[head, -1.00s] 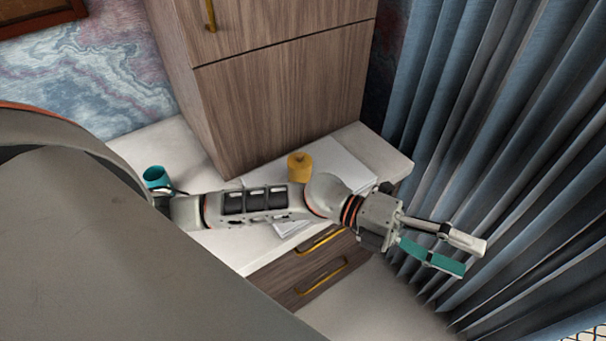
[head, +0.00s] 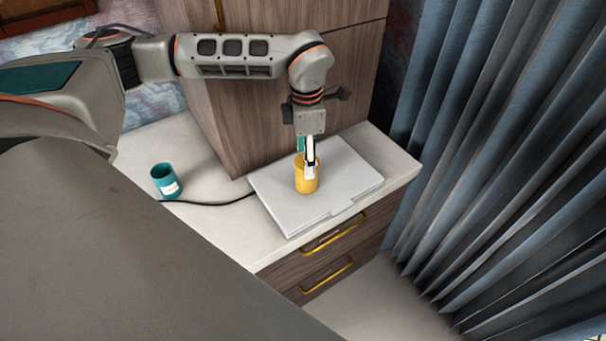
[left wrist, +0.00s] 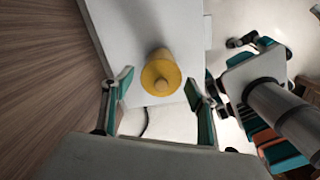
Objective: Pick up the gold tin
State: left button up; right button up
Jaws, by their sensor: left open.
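The gold tin (head: 306,183) stands upright on a closed silver laptop (head: 347,188) on the white desk top. In the left wrist view the tin (left wrist: 161,73) shows its round lid and knob, beyond and between the open fingers. My left gripper (head: 307,160) points down right at the tin in the head view, its fingers overlapping the tin's upper part. The left gripper (left wrist: 158,90) is open in the left wrist view, with a finger on either side. I cannot tell if a finger touches the tin. My right gripper is not seen.
A teal cup (head: 165,181) with a white label stands on the desk to the left. A black cable (head: 205,203) runs to the laptop. A tall wooden cabinet (head: 240,130) rises close behind the tin. Blue curtains (head: 500,150) hang at the right.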

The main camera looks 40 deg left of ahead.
pick_arm(q)
jog(key=shift+f, duration=0.55)
jog(key=shift+s+f, duration=0.3)
jog(key=shift+f, duration=0.35)
jog(key=shift+w+d+f+p, duration=0.1)
jog(key=shift+w+f+p, duration=0.1)
jog(key=shift+f, duration=1.1)
jog(key=shift+w+f+p, duration=0.1)
jog(key=shift+f+p, duration=0.05)
jog(key=shift+f, duration=1.1)
jog(key=c, duration=1.2)
